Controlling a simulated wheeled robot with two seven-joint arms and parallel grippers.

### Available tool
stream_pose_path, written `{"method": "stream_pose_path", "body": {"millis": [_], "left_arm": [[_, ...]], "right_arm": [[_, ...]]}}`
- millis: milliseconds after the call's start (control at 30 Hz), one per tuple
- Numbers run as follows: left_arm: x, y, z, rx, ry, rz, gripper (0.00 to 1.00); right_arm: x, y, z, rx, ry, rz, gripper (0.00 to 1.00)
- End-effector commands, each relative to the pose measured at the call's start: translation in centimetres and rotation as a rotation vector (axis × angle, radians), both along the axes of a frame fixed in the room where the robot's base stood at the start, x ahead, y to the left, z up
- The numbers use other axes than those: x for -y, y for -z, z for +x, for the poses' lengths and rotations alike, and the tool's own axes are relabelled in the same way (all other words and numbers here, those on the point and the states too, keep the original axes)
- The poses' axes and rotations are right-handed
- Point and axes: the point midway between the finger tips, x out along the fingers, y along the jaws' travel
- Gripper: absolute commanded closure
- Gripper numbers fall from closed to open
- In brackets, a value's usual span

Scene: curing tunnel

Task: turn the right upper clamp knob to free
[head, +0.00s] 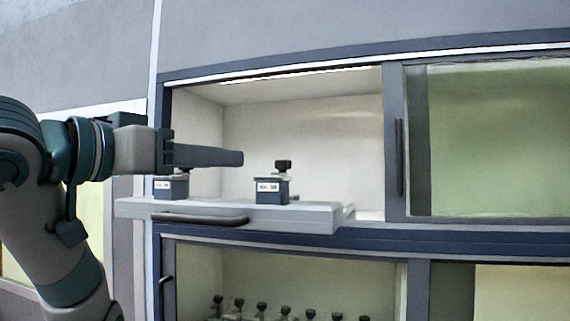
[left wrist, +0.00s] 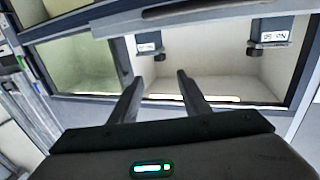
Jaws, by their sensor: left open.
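The right upper clamp (head: 272,192) is a dark block with a white label and a black knob (head: 283,167) on top. It stands on a grey pulled-out shelf (head: 320,215) in the upper bay. A similar left clamp (head: 170,188) stands behind my left gripper, its top hidden. My left gripper (head: 240,158) is level, empty and just left of the right knob, apart from it. In the left wrist view, turned upside down, the open fingers (left wrist: 160,78) point towards the right clamp (left wrist: 149,42) and its knob (left wrist: 160,57). The left clamp (left wrist: 270,32) shows at right.
The shelf has a dark handle (head: 200,219) in front. A sliding glass door (head: 490,140) with a vertical handle (head: 399,158) closes the bay's right side. Below, a lower bay (head: 290,270) holds several knobs. The bay behind the right clamp is clear.

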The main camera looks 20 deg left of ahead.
Motion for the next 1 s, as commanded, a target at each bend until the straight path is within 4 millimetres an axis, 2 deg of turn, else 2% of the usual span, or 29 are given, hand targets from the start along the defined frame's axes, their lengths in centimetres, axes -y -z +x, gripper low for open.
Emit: {"method": "stream_pose_path", "body": {"millis": [200, 467, 1000], "left_arm": [[0.1, 0.0, 0.2, -0.001, 0.000, 0.000, 0.57], [0.8, -0.2, 2.1, -0.004, 0.002, -0.001, 0.57], [4.0, -0.3, 10.9, -0.005, 0.002, 0.000, 0.57]], "right_arm": [[-0.4, -0.1, -1.3, -0.015, 0.002, 0.003, 0.69], [-0.3, -1.3, -0.2, -0.003, 0.001, 0.004, 0.69], [0.2, -6.1, -0.2, -0.003, -0.001, -0.002, 0.69]]}}
